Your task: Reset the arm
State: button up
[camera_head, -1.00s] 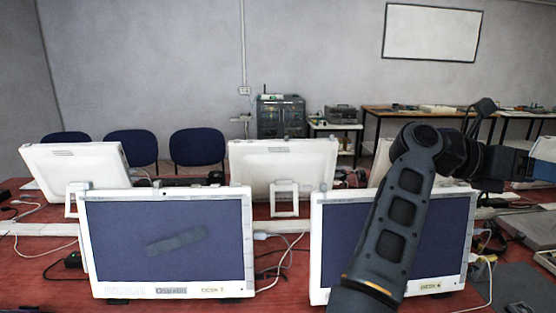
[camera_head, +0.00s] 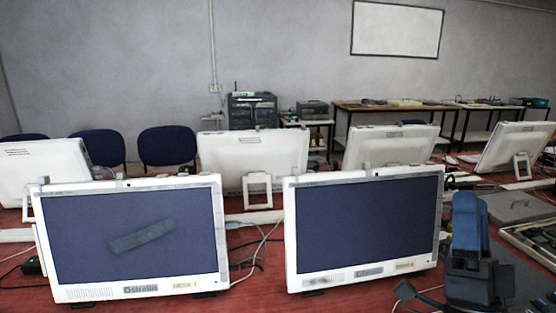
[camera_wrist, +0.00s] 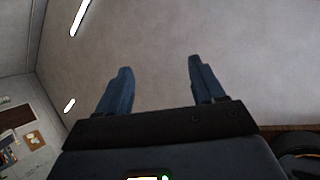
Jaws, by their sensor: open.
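My gripper (camera_head: 468,208) is at the lower right of the head view, with its blue fingers pointing up, just right of the right front monitor (camera_head: 362,232). In the wrist view my gripper (camera_wrist: 159,66) shows two blue fingers spread wide apart with nothing between them. Most of my arm is out of the head view.
A left front monitor (camera_head: 135,240) and several more white monitors stand on the red table (camera_head: 262,293). White cables (camera_head: 262,248) run between the front monitors. Grey boxes (camera_head: 515,207) lie at the right. Blue chairs (camera_head: 167,146) stand behind the table.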

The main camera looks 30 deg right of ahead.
jog(key=s+a+f+n+g+y+b, duration=0.1)
jog(key=s+a+f+n+y, duration=0.45)
jog(key=f+n+y, duration=0.2)
jog(key=s+a+f+n+g+y+b, duration=0.1)
jog(key=s+a+f+n+y, duration=0.3)
jog(key=a+f+n+y, duration=0.3)
jog(key=s+a+f+n+g+y+b, duration=0.1)
jog(key=s+a+f+n+g+y, duration=0.2)
jog(key=s+a+f+g, duration=0.3)
jog(key=s+f, duration=0.3)
jog(key=s, duration=0.3)
jog(key=shift+s, duration=0.25)
jog(key=shift+a, duration=0.1)
